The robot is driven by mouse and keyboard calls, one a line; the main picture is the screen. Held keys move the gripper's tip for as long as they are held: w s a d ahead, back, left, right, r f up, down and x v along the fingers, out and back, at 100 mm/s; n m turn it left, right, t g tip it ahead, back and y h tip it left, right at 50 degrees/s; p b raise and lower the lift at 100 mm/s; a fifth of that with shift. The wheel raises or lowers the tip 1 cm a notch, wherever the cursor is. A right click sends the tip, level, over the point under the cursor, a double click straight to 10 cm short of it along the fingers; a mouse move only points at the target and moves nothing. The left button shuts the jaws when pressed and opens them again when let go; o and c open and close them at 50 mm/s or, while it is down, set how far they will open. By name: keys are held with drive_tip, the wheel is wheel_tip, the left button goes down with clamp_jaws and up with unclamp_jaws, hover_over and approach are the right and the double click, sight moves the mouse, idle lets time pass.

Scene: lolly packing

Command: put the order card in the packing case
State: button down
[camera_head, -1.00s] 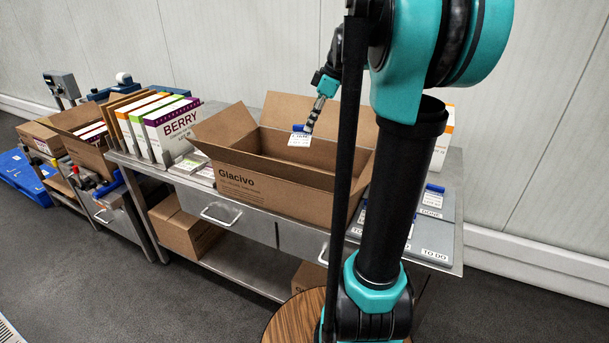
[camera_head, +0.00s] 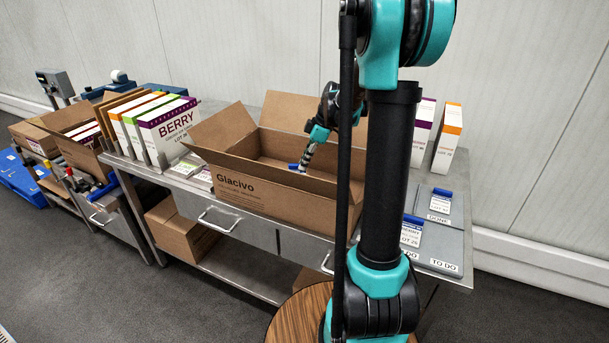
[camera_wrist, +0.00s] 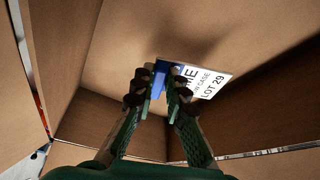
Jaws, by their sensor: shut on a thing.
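The packing case (camera_head: 282,198) is an open brown carton marked Glacivo on the steel bench, its flaps spread. My gripper (camera_head: 300,167) reaches down into its opening. The order card (camera_wrist: 206,82) is white with a blue edge and shows "LOT 29" and part of a word ending in "ME". In the wrist view my gripper (camera_wrist: 167,95) is shut on the card's blue edge, inside the case walls. In the head view only the blue edge of the card shows; the front wall hides the rest. I cannot tell whether the card touches the case floor.
Several lolly boxes, one marked BERRY (camera_head: 174,130), stand left of the case. Two grey trays, marked DONE and TO DO (camera_head: 445,264), lie at right with other blue-topped cards (camera_head: 412,232). Two more boxes (camera_head: 446,138) stand behind them.

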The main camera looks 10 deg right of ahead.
drive_tip(key=shift+f, duration=2.7)
drive_tip(key=c, duration=1.5)
unclamp_jaws()
drive_tip(key=shift+f, duration=0.1)
drive_tip(key=shift+c, duration=0.2)
drive_tip(key=v, duration=1.2)
